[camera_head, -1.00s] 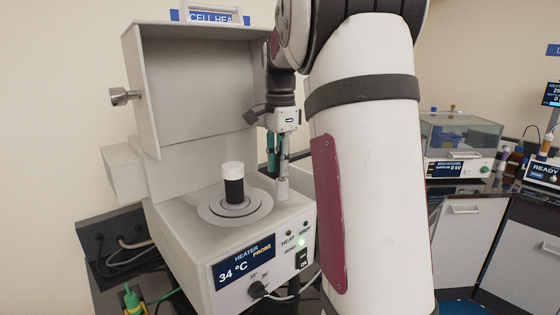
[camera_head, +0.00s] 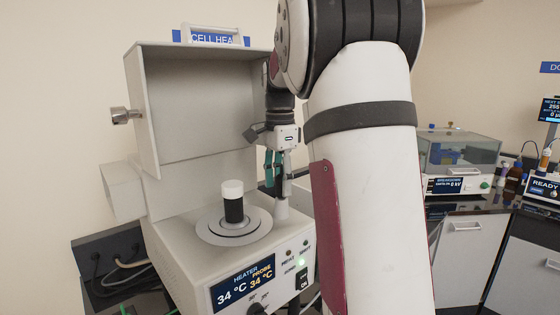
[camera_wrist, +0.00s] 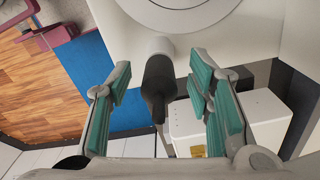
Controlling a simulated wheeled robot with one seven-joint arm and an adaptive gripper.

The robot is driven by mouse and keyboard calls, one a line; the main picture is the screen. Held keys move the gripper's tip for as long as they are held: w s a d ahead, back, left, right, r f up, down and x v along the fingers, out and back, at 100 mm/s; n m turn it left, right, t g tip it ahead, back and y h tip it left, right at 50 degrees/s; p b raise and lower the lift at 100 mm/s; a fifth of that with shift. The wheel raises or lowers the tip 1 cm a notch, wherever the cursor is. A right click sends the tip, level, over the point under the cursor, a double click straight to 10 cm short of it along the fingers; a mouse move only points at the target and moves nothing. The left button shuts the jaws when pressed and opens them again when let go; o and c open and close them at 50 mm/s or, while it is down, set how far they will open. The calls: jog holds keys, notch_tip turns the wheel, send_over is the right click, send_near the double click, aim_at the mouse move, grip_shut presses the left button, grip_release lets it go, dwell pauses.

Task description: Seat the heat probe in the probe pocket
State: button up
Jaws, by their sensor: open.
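The heat probe (camera_wrist: 159,85) is a dark grey handle with a thin cable, in the wrist view. Its end meets the pale probe pocket (camera_wrist: 158,47), a short post on the heater. The pocket also shows in the head view (camera_head: 281,207), at the heater's right side beside the round plate. The probe's tip is hidden, apparently inside the pocket. My gripper (camera_wrist: 156,82) is open, its teal fingers on either side of the probe with gaps between. In the head view my gripper (camera_head: 274,170) is above the pocket.
A black cell with a white cap (camera_head: 233,203) stands on the heater's round plate (camera_head: 248,229). The heater's raised lid (camera_head: 200,100) stands behind it, close to my arm. A breakdown tester (camera_head: 459,165) and bottles stand on the right bench.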

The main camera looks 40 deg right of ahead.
notch_tip(320, 180, up, 10)
jog(key=shift+r, duration=0.45)
dwell(0.4)
jog(key=shift+a, duration=0.35)
jog(key=s+a+f+n+t, duration=0.1)
jog(key=s+a+n, duration=0.2)
jog(key=a+n, duration=0.35)
jog(key=s+a+f+n+t, duration=0.2)
jog(key=s+a+n, duration=0.15)
jog(key=a, duration=0.55)
jog(key=s+a+f+n+t+b, duration=0.1)
jog(key=s+a+f+n+t, duration=0.1)
jog(key=s+a+f+n, duration=0.8)
jog(key=shift+a+f+n+t, duration=0.3)
jog(key=shift+a+f+n, duration=0.2)
jog(key=shift+n, duration=0.3)
